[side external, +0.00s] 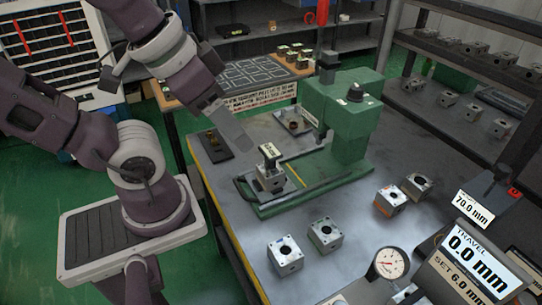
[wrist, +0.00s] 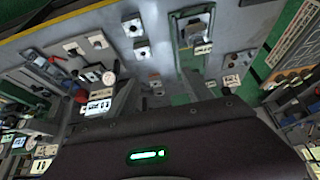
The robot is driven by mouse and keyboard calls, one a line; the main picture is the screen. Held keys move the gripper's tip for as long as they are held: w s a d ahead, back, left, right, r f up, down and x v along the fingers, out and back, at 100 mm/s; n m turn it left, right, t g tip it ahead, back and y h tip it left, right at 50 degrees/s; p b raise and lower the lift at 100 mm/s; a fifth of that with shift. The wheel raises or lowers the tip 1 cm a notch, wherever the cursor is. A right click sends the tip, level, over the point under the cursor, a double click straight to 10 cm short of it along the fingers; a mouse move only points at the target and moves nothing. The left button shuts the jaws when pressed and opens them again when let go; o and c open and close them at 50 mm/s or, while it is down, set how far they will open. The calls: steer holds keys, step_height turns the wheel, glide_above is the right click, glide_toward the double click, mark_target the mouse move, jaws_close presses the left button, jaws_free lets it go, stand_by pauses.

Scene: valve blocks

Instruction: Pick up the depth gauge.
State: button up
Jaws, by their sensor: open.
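The dial gauge (side external: 390,263), with a round white face and red marking, stands at the lower right of the metal bench in the side external view; I take it as the depth gauge. Its lower part is partly cut off by the frame's bottom edge. A small round dial (wrist: 109,78) shows left of centre in the wrist view, beside a bright display. My gripper (side external: 236,131) is open and empty. It hangs above the bench's far left part, well away from the gauge, left of the green press. Its fingers are only partly distinguishable.
A green press (side external: 345,125) stands mid-bench with a valve block (side external: 269,178) on its base. Loose blocks (side external: 285,255) (side external: 325,235) (side external: 389,201) lie in front. A travel display (side external: 470,262) stands right of the gauge. A dark plate (side external: 216,143) lies at the left edge.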

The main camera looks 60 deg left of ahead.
steer(key=shift+o, duration=0.2)
steer(key=m+g+y, duration=0.6)
steer(key=m+y, duration=0.9)
steer(key=m, duration=0.3)
glide_toward(275, 155)
steer(key=a, duration=0.5)
steer(key=x, duration=0.3)
steer(key=f+x, duration=0.1)
steer(key=x, duration=0.3)
steer(key=shift+s+f, duration=0.1)
steer(key=shift+f, duration=0.2)
jaws_close()
